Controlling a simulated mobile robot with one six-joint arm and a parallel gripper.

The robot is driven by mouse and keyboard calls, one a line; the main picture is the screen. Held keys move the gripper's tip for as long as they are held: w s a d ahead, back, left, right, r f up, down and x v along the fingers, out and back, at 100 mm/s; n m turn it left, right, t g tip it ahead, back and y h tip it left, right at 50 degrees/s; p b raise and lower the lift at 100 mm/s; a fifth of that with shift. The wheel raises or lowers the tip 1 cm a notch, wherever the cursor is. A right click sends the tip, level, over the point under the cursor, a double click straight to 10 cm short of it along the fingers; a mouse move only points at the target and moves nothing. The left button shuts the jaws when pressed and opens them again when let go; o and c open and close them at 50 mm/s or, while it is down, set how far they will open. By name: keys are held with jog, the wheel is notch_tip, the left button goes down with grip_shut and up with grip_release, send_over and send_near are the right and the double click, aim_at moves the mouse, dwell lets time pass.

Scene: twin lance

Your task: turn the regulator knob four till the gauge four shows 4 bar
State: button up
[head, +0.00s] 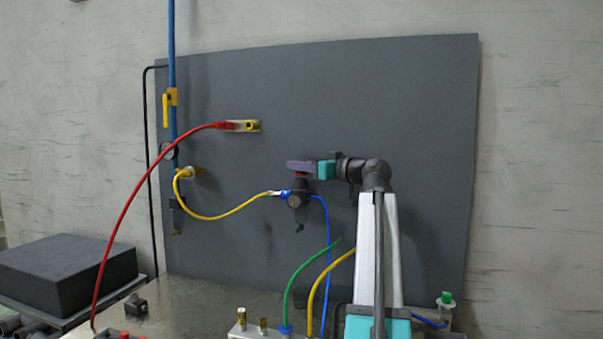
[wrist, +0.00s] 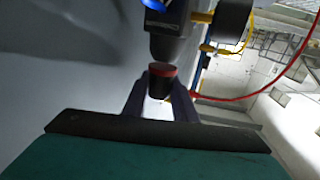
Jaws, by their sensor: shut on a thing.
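The regulator (head: 300,186) is a dark body on the grey panel, with a small round gauge (head: 294,201) at its front. The gauge's needle is too small to read. In the wrist view the gauge shows only as a dark round housing (wrist: 235,20), its dial turned away. The regulator knob (wrist: 160,80), black with a red band, sits between my fingers. My gripper (head: 302,167) reaches in from the right at the regulator's top and is shut on the knob. The fingers mostly hide the knob in the head view. No number label is legible.
A yellow hose (head: 225,216) joins the regulator from the left, and a blue hose (head: 327,235) drops from its right. A red hose (head: 135,205) arcs from a panel fitting to the bench. Green (head: 300,270) and yellow hoses rise below. The panel's upper right is clear.

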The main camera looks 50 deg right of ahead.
jog(key=shift+n+y+b, duration=0.4)
jog(key=shift+y, duration=0.2)
jog(key=o, duration=1)
jog(key=shift+o, duration=0.2)
jog(key=s+d, duration=0.1)
jog(key=s, duration=1.2)
jog(key=shift+s, duration=0.35)
jog(key=shift+d+r, duration=0.1)
